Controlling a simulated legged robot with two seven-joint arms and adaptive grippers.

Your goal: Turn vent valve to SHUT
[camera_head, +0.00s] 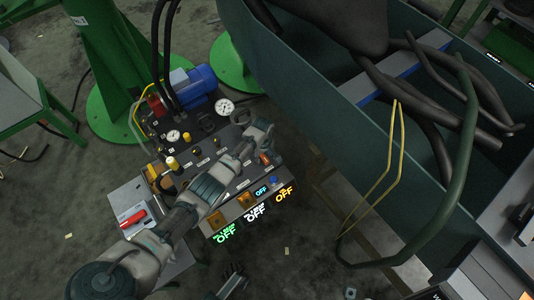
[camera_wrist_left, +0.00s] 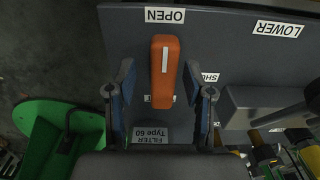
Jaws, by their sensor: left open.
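The vent valve handle (camera_wrist_left: 165,75) is an orange bar with a white line, between the fingers of my left gripper (camera_wrist_left: 163,88) in the wrist view. It stands lengthwise in the picture, its upper end near the OPEN label (camera_wrist_left: 165,15). The SHUT label (camera_wrist_left: 209,77) is to its right, partly covered by a finger. The fingers stand apart on either side of the handle, with gaps showing. In the head view my left gripper (camera_head: 266,146) is over the right part of the panel, near the orange handle (camera_head: 264,158).
The dark control panel (camera_head: 205,150) carries gauges, knobs and a blue motor (camera_head: 193,83). Lit OFF displays (camera_head: 256,212) line its front edge. A grey box with a red switch (camera_head: 133,217) stands at left. A teal tank (camera_head: 310,75) with hoses stands at right.

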